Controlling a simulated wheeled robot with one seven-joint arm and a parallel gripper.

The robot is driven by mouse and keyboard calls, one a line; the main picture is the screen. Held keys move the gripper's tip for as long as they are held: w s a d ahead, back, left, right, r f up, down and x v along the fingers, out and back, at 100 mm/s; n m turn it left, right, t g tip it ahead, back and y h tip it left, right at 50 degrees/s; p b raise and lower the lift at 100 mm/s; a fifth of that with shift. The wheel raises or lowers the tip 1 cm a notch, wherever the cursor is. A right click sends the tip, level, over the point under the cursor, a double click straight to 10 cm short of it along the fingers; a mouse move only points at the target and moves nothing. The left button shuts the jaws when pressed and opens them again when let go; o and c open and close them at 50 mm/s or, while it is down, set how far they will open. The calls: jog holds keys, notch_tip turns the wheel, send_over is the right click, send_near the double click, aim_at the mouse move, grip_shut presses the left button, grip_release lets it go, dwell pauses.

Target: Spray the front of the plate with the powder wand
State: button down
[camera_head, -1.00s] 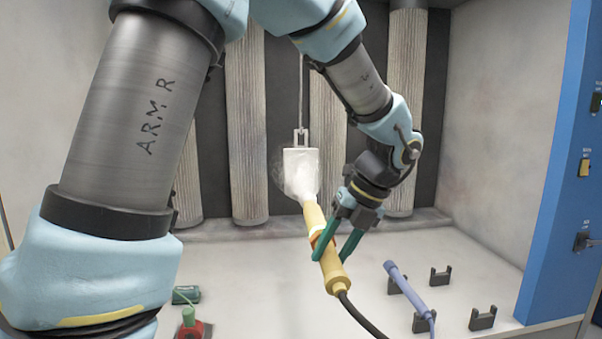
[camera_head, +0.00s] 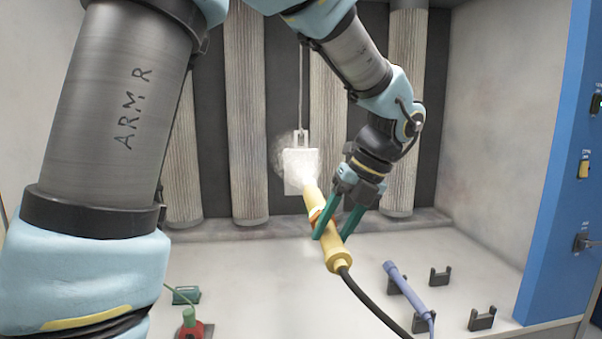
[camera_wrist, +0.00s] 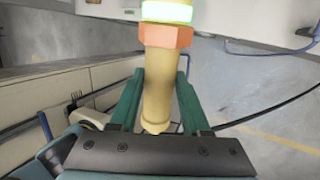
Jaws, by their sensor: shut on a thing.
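The plate (camera_head: 299,170) is a small pale rectangle hanging from a rod by a hook in front of the dark back wall. My gripper (camera_head: 332,225) is shut on the yellow powder wand (camera_head: 330,246), with green fingers on both sides of its body. The wand's tip points up and back at the plate, and a white powder cloud shows at the tip and around the plate. Powder partly hides the plate's lower part. In the wrist view, the wand (camera_wrist: 158,90) stands between the fingers, with an orange collar and a lit green ring.
A purple wand (camera_head: 408,290) lies on black holders at the right, beside empty black holders (camera_head: 482,319). A red and green device (camera_head: 190,326) sits at the lower left. Ribbed columns (camera_head: 246,120) line the back. A blue panel (camera_head: 560,170) bounds the right.

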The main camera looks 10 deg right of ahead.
jog(key=shift+r, duration=0.55)
jog(key=shift+f, duration=2.1)
jog(key=shift+r, duration=2.05)
notch_tip(320, 180, down, 4)
jog(key=shift+f, duration=0.2)
jog(key=shift+r, duration=2.25)
jog(key=shift+f, duration=2.05)
jog(key=shift+r, duration=2)
jog(key=shift+f, duration=1.6)
